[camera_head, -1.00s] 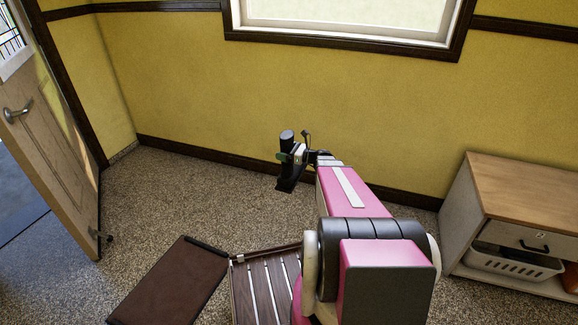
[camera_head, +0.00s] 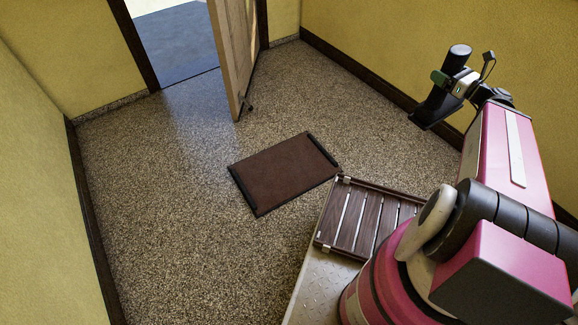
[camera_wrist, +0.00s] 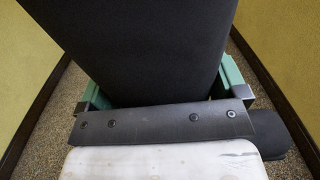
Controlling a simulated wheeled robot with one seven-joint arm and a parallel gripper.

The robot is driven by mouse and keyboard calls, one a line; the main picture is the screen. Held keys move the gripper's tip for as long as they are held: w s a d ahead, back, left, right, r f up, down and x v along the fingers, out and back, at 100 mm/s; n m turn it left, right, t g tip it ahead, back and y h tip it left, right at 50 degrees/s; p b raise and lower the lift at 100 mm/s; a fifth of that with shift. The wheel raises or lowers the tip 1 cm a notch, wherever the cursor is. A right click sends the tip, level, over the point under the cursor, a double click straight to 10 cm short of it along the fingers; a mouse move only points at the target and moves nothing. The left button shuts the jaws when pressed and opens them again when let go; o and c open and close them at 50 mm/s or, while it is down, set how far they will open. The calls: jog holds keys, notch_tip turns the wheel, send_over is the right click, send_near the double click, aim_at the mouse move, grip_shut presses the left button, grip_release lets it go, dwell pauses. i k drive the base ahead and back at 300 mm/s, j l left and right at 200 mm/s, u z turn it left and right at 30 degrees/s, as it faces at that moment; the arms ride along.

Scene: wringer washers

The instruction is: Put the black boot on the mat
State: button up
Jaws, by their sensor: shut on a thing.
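The black boot (camera_head: 440,98) is held in the air by my gripper (camera_head: 452,82), with its shaft up and its toe pointing down to the left. In the wrist view the dark boot (camera_wrist: 140,45) fills the space between the green fingers of my gripper (camera_wrist: 160,95), which are shut on it. The brown mat (camera_head: 285,172) with dark end strips lies flat and bare on the floor, left of and below the boot in the head view. The boot is well apart from the mat.
A slatted wooden rack (camera_head: 365,220) sits beside the mat, close to my body. An open door (camera_head: 235,50) stands beyond the mat. Yellow walls bound the room on both sides. The speckled floor (camera_head: 170,200) left of the mat is clear.

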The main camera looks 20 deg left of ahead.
aim_at(276, 161)
jog(key=k+j+u, duration=0.15)
jog(key=k, duration=0.3)
jog(key=k+j+u, duration=0.1)
jog(key=k, duration=0.3)
jog(key=u, duration=1.55)
